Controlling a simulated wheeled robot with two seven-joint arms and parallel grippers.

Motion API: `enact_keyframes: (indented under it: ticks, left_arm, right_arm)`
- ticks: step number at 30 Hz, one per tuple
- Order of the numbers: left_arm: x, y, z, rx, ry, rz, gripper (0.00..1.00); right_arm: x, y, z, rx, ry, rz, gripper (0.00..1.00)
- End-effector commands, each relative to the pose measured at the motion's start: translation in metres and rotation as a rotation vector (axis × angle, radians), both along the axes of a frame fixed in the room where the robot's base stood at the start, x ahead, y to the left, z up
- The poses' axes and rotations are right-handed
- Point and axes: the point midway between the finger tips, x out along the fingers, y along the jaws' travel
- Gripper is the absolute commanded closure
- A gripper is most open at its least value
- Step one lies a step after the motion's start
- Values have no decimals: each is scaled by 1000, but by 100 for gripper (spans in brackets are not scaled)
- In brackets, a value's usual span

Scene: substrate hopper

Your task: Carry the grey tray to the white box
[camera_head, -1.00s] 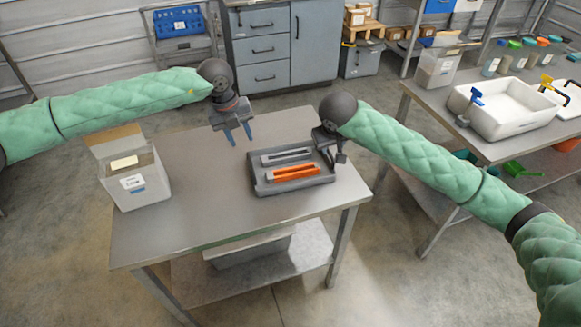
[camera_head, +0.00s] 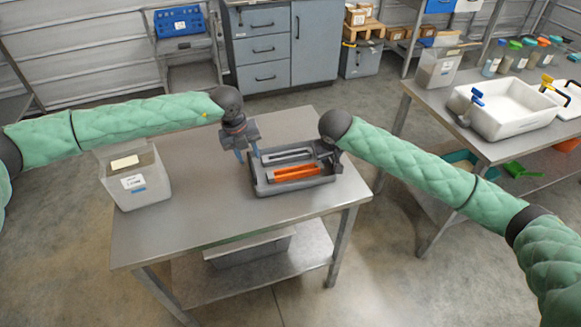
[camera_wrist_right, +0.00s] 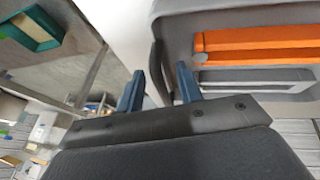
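The grey tray (camera_head: 262,189) lies on the steel table, holding an orange bar (camera_head: 297,172) and a light grey bar (camera_head: 287,156). Both bars also show in the right wrist view. My left gripper (camera_head: 247,154) is at the tray's left end, its blue fingers apart; whether they touch the tray is unclear. My right gripper (camera_wrist_right: 159,87) is at the tray's right end. Its fingers are apart, with the tray's dark end handle (camera_wrist_right: 157,68) between and just beyond them. A whitish open box (camera_head: 135,187) with a label stands at the table's left end.
Bare tabletop (camera_head: 205,185) lies between tray and box. My left arm passes above the box's back edge. A second table at right holds a white basin (camera_head: 505,122), a clear bin (camera_head: 437,68) and several jars. Cabinets (camera_head: 270,50) stand behind.

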Motion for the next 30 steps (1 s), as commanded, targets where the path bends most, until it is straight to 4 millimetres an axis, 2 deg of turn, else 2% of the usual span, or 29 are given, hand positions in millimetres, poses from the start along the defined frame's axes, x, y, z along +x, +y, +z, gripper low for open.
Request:
enact_keyframes:
  ticks: [8, 14, 30]
  left_arm:
    - [0, 0, -1, 0, 0, 0, 64]
    - [0, 0, -1, 0, 0, 0, 99]
    - [0, 0, 5, -1, -1, 0, 100]
  right_arm:
    - [0, 0, -1, 0, 0, 0, 64]
    - [0, 0, -1, 1, 0, 0, 99]
    - [0, 0, 5, 0, 0, 0, 100]
